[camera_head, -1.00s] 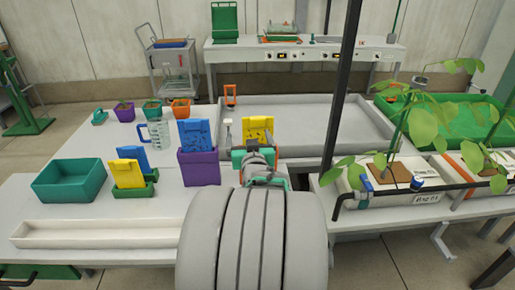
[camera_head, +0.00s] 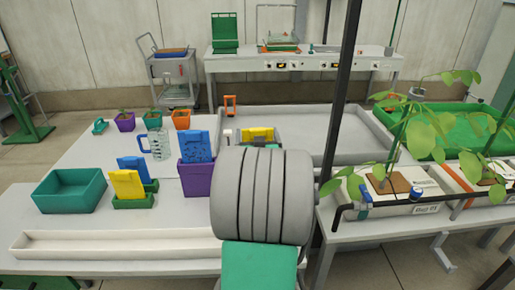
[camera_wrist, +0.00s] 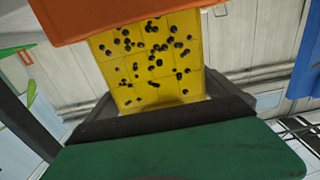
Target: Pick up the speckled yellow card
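The speckled yellow card (camera_head: 258,134) stands at the near left end of the large grey tray, its lower part hidden by my arm. In the wrist view the card (camera_wrist: 150,65) shows as a yellow face with many black specks and faint grid lines. In the head view my arm hides most of the gripper.
A purple holder (camera_head: 196,180) with a blue speckled card (camera_head: 196,146) stands left of my arm. Further left are a green holder with a plainer yellow card (camera_head: 127,185) and a blue card, and a teal bin (camera_head: 70,194). A black post (camera_head: 340,95) rises to the right.

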